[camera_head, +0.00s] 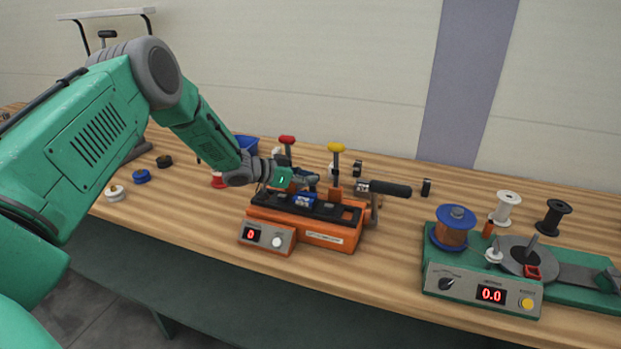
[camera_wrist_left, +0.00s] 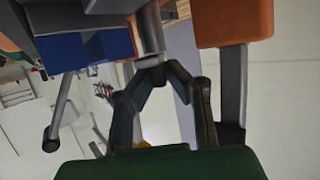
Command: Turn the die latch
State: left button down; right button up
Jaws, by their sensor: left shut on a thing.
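In the left wrist view the fingers (camera_wrist_left: 150,75) close together on the end of a grey metal lever (camera_wrist_left: 149,30), which may be the die latch. The blue block (camera_wrist_left: 75,50) shows at upper left there and an orange block (camera_wrist_left: 235,20) at upper right. In the head view, my gripper hides most of the grip. My right gripper is not in view.
A red-knobbed lever (camera_head: 287,140), a yellow-knobbed lever (camera_head: 336,148) and a black crank handle (camera_head: 390,188) stand close around the gripper. A green winding machine (camera_head: 470,280) is at right, with loose spools nearby. A blue bin (camera_head: 247,143) is behind my left wrist.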

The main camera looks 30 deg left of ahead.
pick_arm(q)
jog(key=c, duration=1.6)
grip_release()
jog(key=shift+s+a+f, duration=0.15)
jog(key=shift+f, duration=0.2)
jog(key=shift+a+r, duration=0.1)
jog(key=shift+r, duration=0.15)
jog(key=shift+w+r, duration=0.1)
jog(key=shift+w, duration=0.1)
